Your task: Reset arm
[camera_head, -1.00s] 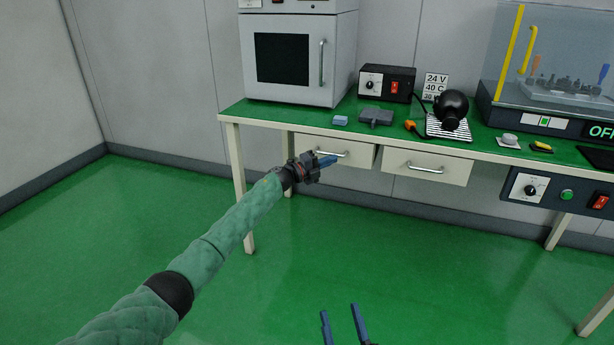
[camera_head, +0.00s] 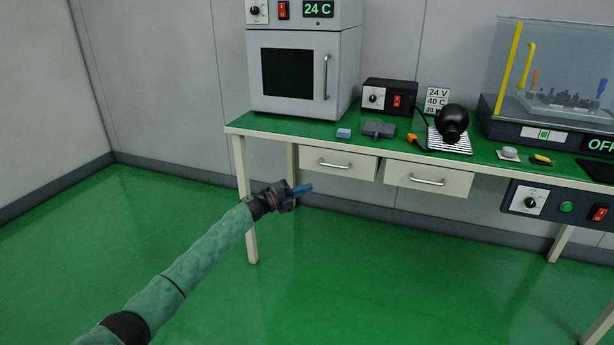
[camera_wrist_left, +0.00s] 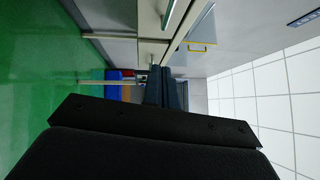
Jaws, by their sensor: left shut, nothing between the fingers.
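My left arm comes in from the lower left of the head view, in a green quilted sleeve. Its gripper (camera_head: 303,189) is shut and empty, with blue fingers pointing right. It hangs in front of the workbench, below the level of the green top and in front of the drawers, apart from them. In the left wrist view the two dark blue fingers (camera_wrist_left: 166,88) are together with nothing between them. My right gripper does not show now.
The workbench (camera_head: 330,143) carries an oven (camera_head: 297,70), a black power box (camera_head: 390,96), a round black object (camera_head: 452,122) and a clear enclosure (camera_head: 555,70). Two drawers (camera_head: 338,164) under the top look shut. Green floor (camera_head: 370,280) is clear in front.

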